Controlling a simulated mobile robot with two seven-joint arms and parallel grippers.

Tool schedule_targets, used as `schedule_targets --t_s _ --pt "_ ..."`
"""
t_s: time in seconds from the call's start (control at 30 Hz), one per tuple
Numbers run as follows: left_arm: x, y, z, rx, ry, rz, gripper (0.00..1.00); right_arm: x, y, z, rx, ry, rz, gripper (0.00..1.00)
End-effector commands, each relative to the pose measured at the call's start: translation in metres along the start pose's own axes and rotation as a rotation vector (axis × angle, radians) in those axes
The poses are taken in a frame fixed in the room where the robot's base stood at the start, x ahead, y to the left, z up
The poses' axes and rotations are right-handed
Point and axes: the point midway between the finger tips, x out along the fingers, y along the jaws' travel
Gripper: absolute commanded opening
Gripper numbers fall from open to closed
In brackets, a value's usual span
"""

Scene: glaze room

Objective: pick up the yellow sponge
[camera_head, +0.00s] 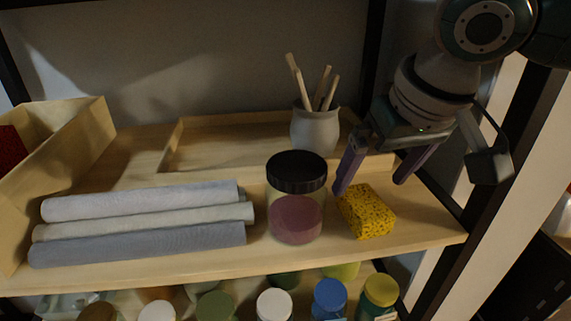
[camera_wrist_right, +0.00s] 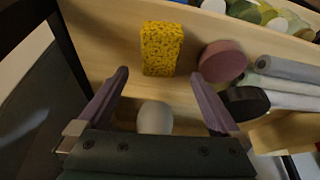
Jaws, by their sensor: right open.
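The yellow sponge (camera_head: 366,211) lies on the wooden shelf, to the right of a jar with a black lid. It also shows in the right wrist view (camera_wrist_right: 161,49), beyond the fingertips and between their lines. My right gripper (camera_head: 375,184) is open, with its two purple fingers apart above the shelf, behind and above the sponge. Nothing is between the fingers, and in the right wrist view (camera_wrist_right: 159,74) they do not appear to touch the sponge. My left gripper is not in view.
The jar (camera_head: 296,197) with pink contents stands close to the left of the sponge. A grey pot (camera_head: 315,128) with wooden-handled tools stands behind in a tray (camera_head: 185,153). Rolled cloths (camera_head: 140,225) lie at left. A dark shelf post (camera_head: 495,165) rises at right. Several jars stand below.

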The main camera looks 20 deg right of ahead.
Motion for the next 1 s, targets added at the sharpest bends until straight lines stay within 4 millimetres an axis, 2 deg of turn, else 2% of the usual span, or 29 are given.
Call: schedule_targets --t_s 0.3,0.4,0.63,1.0 --pt "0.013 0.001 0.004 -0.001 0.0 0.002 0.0 0.05 0.0 0.001 -0.001 -0.001 0.001 1.0" --pt "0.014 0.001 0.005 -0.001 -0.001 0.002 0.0 0.056 -0.001 0.001 -0.001 0.0 0.0 1.0" --pt "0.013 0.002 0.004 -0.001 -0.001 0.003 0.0 0.056 0.0 0.0 -0.002 0.001 0.0 1.0" --pt "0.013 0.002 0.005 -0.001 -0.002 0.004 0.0 0.056 0.0 0.0 -0.002 0.001 0.0 0.58"
